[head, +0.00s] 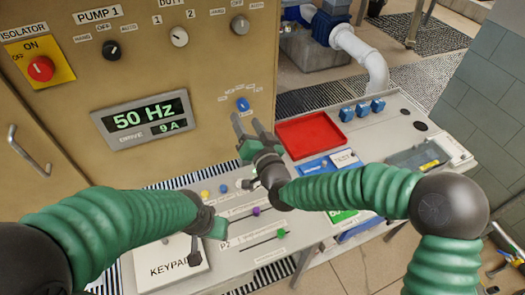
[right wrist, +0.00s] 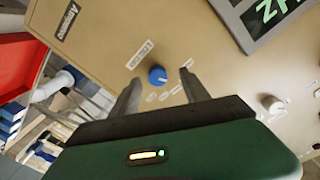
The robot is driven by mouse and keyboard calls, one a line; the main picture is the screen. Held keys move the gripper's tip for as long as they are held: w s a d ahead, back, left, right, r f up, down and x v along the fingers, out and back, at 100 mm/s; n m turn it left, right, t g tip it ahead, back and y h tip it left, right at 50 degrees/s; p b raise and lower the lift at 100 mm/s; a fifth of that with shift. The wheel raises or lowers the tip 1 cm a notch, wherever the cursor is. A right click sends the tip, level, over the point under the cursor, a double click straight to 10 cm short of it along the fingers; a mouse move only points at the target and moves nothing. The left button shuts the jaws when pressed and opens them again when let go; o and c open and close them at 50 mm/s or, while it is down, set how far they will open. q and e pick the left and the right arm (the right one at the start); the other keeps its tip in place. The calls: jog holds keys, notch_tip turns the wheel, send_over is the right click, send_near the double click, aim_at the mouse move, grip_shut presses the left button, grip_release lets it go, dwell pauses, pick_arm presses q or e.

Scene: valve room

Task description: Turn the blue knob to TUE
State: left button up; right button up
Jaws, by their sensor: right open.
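The blue knob (head: 242,104) is on the tan cabinet front, right of the 50 Hz display, with small white labels around it that are too small to read. My right gripper (head: 248,121) is open just in front of and below the knob. In the right wrist view the blue knob (right wrist: 157,75) shows between the two spread fingertips of the right gripper (right wrist: 160,88), which look apart from it. A pale pointer mark shows on the knob. My left gripper (head: 218,228) is low over the desk panel; its fingers are not clear.
The drive display (head: 142,119) is left of the knob. Pump selector knobs (head: 179,37) and a red isolator switch (head: 41,68) are higher up. A red tray (head: 312,136) and blue blocks (head: 362,109) are on the desk to the right. Sliders (head: 256,211) lie below.

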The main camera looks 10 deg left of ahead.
jog(key=w+d+r+b+v, duration=0.1)
jog(key=w+d+b+v, duration=0.1)
jog(key=v, duration=1.3)
jog(key=s+d+f+n+g+h, duration=0.1)
jog(key=s+d+f+g+h, duration=0.15)
jog(key=d+f, duration=0.5)
jog(key=s+d+f+g+h, duration=0.1)
jog(key=d+f+g+h, duration=0.3)
jog(key=d+f, duration=0.35)
pick_arm(q)
jog(key=shift+s+d+f, duration=0.55)
jog(key=shift+d+f, duration=0.15)
jog(key=shift+f, duration=0.2)
pick_arm(e)
jog(key=s+d+f+g+h, duration=0.1)
jog(key=s+d+f+g, duration=0.1)
jog(key=s+d, duration=0.4)
jog(key=s+d+f+m+g+h, duration=0.1)
jog(key=s+d+f+g+h, duration=0.1)
jog(key=s+d+g, duration=0.2)
jog(key=s+d, duration=0.2)
jog(key=shift+s+f, duration=0.2)
jog(key=shift+s, duration=0.1)
